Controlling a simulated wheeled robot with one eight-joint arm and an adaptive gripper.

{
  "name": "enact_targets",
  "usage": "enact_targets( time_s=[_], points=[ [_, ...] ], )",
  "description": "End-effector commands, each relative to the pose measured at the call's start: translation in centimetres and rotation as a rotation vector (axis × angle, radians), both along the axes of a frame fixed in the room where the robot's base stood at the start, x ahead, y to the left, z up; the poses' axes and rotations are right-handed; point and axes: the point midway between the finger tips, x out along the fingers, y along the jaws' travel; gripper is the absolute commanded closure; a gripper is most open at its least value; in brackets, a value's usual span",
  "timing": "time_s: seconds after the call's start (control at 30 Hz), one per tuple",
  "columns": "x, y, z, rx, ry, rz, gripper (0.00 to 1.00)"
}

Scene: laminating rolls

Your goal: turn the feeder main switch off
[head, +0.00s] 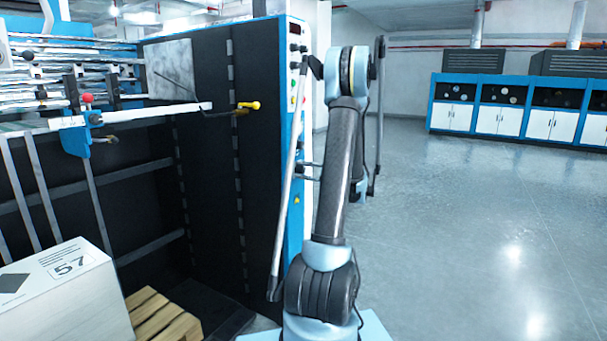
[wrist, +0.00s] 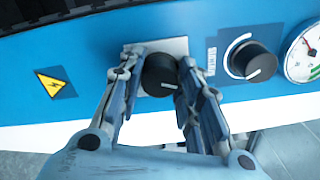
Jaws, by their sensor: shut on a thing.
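The feeder main switch (wrist: 160,73) is a black rotary knob on a light grey plate, set in the blue and white panel. My gripper (wrist: 158,82) is shut on this knob, with one finger on each side of it in the wrist view. The fingers hide parts of the knob and plate, and I cannot make out its pointer position. In the head view my arm stands in front of the blue panel edge (head: 292,120) of the machine, and the gripper itself is hidden there.
In the wrist view another black knob (wrist: 252,61) and a round gauge (wrist: 305,52) sit right of the switch. A yellow warning sign (wrist: 55,84) is at left. In the head view a box (head: 62,300) rests at lower left; open floor (head: 470,230) lies to the right.

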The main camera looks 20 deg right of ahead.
Motion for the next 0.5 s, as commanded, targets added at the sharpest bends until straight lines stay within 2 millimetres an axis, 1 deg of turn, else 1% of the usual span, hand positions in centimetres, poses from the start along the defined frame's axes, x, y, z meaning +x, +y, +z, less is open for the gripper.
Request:
enact_targets(
  time_s=[0.2,0.5],
  points=[
    [-0.12,0.08,-0.19,-0.128,-0.121,0.001,0.92],
    [-0.18,0.14,-0.31,-0.243,-0.231,0.003,0.92]
  ],
)
